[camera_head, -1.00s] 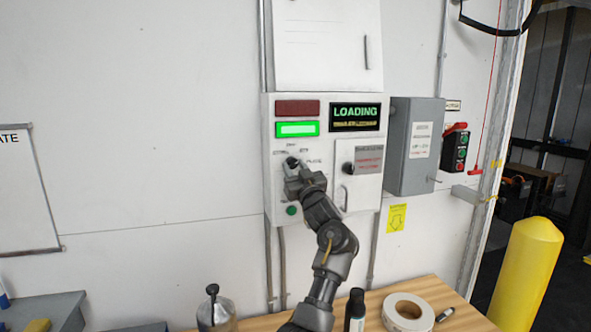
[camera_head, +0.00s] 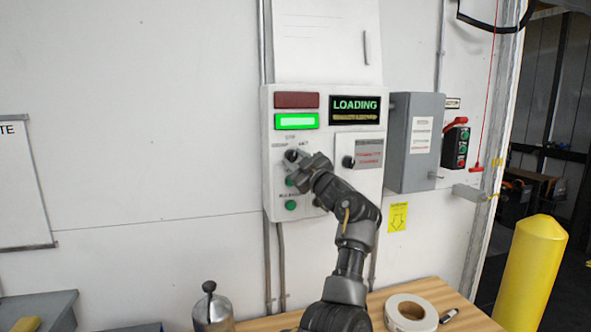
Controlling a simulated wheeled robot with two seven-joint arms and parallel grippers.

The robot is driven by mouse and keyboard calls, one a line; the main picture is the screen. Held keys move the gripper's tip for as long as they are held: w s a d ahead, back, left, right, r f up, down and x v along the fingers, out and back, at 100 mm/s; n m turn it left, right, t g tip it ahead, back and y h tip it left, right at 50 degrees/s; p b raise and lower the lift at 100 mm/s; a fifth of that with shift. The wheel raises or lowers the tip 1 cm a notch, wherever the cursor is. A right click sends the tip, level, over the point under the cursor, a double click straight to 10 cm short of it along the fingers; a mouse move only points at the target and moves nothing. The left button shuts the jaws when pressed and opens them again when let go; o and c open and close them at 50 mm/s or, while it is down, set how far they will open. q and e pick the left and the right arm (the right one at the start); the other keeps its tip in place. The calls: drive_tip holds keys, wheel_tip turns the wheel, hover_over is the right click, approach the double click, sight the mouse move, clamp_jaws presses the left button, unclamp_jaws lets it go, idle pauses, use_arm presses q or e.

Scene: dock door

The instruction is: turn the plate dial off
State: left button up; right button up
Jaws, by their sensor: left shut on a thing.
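The plate dial (camera_head: 291,155) is a dark knob on the left part of the white control panel (camera_head: 269,190), with small labels above it. My left gripper (camera_head: 298,160) is at the dial, shut on it, and hides most of it. The dial's exact pointing direction cannot be made out. The green lamp (camera_head: 297,121) above the dial is lit, and the red lamp (camera_head: 297,100) above that is dark. The display (camera_head: 355,110) reads LOADING in green. My right gripper is not in view.
A second dark knob (camera_head: 348,162) sits right of my gripper. Green buttons (camera_head: 291,205) lie below the dial. A grey box (camera_head: 418,140) is mounted at the right. Below, a wooden bench (camera_head: 440,296) holds a tape roll (camera_head: 409,314) and a metal canister (camera_head: 212,309). A yellow bollard (camera_head: 531,270) stands right.

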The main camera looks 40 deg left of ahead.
use_arm(q)
drive_tip(key=shift+d+r+n+g+h+b, duration=0.1)
drive_tip(key=shift+n+g+h+b, duration=0.25)
drive_tip(key=shift+n, duration=0.8)
drive_tip(key=shift+r+n+g+h+b, duration=0.1)
drive_tip(key=shift+n+g, duration=0.45)
drive_tip(key=shift+n, duration=0.6)
drive_tip(key=o, duration=1)
drive_tip(key=shift+c, duration=0.2)
drive_tip(key=shift+d+f, duration=0.15)
drive_tip(key=shift+d, duration=0.05)
drive_tip(key=b+v, duration=0.4)
drive_tip(key=v, duration=0.6)
drive_tip(key=shift+d+b, duration=0.2)
drive_tip(key=shift+b, duration=0.15)
